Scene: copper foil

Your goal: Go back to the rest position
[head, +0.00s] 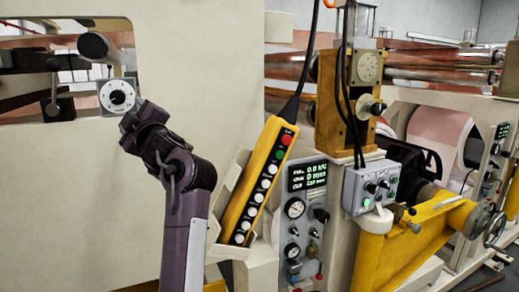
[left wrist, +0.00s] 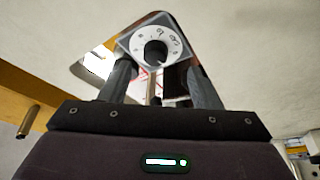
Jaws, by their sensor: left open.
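My left arm rises from the bottom of the head view, and its gripper (head: 128,116) is just below a square plate with a white dial and black knob (head: 118,97). In the left wrist view the same dial (left wrist: 143,43) is straight ahead, between and beyond the two dark fingers of my left gripper (left wrist: 160,72). The fingers are spread apart with nothing held between them. I cannot tell how far the fingertips are from the knob. My right gripper is not in view.
A cream machine panel (head: 225,70) with a window opening surrounds the dial. A yellow push-button pendant (head: 258,185) hangs right of my arm. Further right are a gauge panel (head: 306,210), a grey control box (head: 368,188) and a yellow machine frame (head: 395,250).

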